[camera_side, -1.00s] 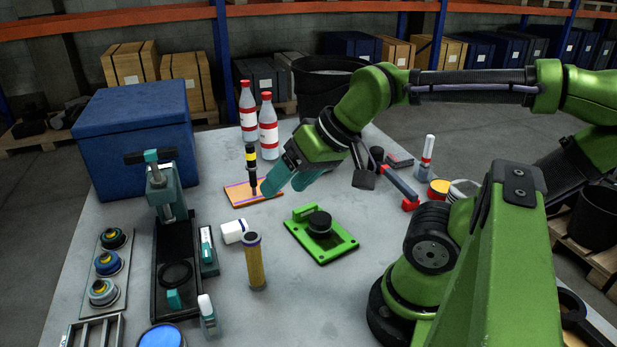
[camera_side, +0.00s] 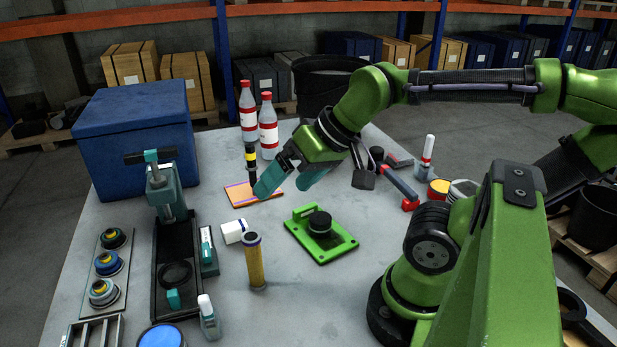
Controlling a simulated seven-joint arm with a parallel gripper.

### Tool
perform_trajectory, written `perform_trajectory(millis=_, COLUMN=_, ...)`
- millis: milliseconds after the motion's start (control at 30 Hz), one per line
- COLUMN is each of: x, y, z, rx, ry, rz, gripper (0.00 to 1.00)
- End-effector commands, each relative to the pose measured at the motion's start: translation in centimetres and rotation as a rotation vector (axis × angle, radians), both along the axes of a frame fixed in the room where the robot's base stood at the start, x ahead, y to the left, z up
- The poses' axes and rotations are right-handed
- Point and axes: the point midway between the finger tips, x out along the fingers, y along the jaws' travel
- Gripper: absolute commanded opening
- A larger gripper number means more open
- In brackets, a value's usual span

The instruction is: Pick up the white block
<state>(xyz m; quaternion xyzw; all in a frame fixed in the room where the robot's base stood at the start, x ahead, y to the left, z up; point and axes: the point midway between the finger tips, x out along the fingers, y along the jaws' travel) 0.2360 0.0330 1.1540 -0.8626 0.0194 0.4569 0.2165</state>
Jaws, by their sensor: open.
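The white block (camera_side: 233,231) lies on the grey table, left of centre, just behind and left of a yellow cylinder with a dark top. My gripper (camera_side: 277,197) is open, its teal fingers pointing down and left. It is above and to the right of the white block, apart from it, with its fingertips in front of an orange board. Nothing shows between the fingers.
The yellow cylinder (camera_side: 255,262) stands close to the block. A black tray with a teal vise (camera_side: 166,190) is to the left. A green plate with a black knob (camera_side: 335,243) is at right. The orange board (camera_side: 238,193) and two bottles (camera_side: 268,128) are behind.

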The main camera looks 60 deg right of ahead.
Motion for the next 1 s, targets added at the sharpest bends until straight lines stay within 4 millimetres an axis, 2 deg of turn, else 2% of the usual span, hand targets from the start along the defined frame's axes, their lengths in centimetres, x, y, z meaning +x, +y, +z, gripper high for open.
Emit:
perform_trajectory(millis=167, x=1.4, y=-0.1, z=-1.5, rx=0.004, ry=0.089, rz=0.001, gripper=0.96)
perform_trajectory(millis=267, x=3.8, y=-0.6, z=-2.0, rx=0.006, ry=0.170, rz=-0.009, gripper=0.96)
perform_trajectory(millis=433, x=9.0, y=-2.1, z=-3.2, rx=-0.001, ry=0.328, rz=-0.053, gripper=0.96)
perform_trajectory(millis=600, x=14.2, y=-4.1, z=-5.6, rx=-0.031, ry=0.482, rz=-0.123, gripper=0.96)
perform_trajectory(millis=800, x=18.9, y=-6.3, z=-8.0, rx=-0.081, ry=0.613, rz=-0.214, gripper=0.96)
perform_trajectory(millis=900, x=20.2, y=-7.0, z=-7.8, rx=-0.093, ry=0.635, rz=-0.254, gripper=0.96)
perform_trajectory(millis=1000, x=20.5, y=-7.2, z=-6.9, rx=-0.090, ry=0.634, rz=-0.279, gripper=0.96)
